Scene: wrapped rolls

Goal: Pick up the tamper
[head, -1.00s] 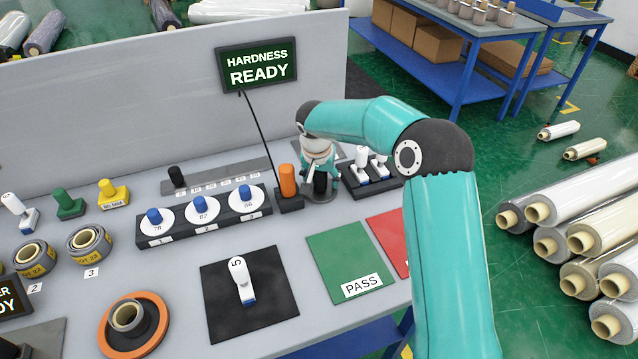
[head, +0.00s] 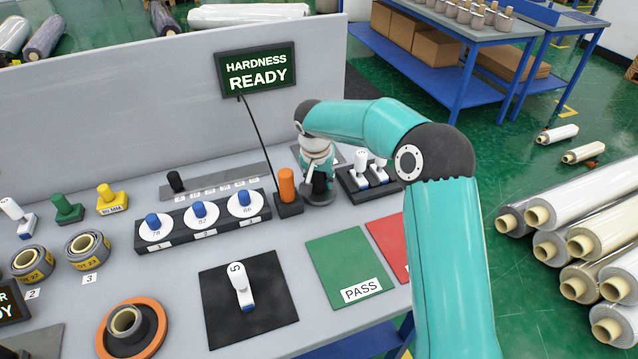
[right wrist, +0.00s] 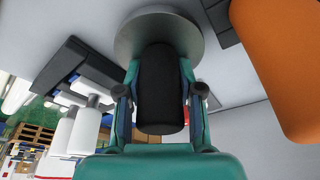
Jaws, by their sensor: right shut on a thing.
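The tamper has a black upright handle (right wrist: 160,85) and a round grey base (right wrist: 205,35). In the head view, its base (head: 318,199) rests on the bench behind the green mat, partly hidden by my right gripper (head: 319,177). In the right wrist view, the two fingers of my right gripper (right wrist: 162,97) lie on either side of the black handle, shut on it. My left gripper is not in either view.
An orange cylinder in a black block (head: 287,183) stands close left of the tamper. A black rack with white-handled stamps (head: 368,175) stands close right. The green PASS mat (head: 345,262) in front is clear.

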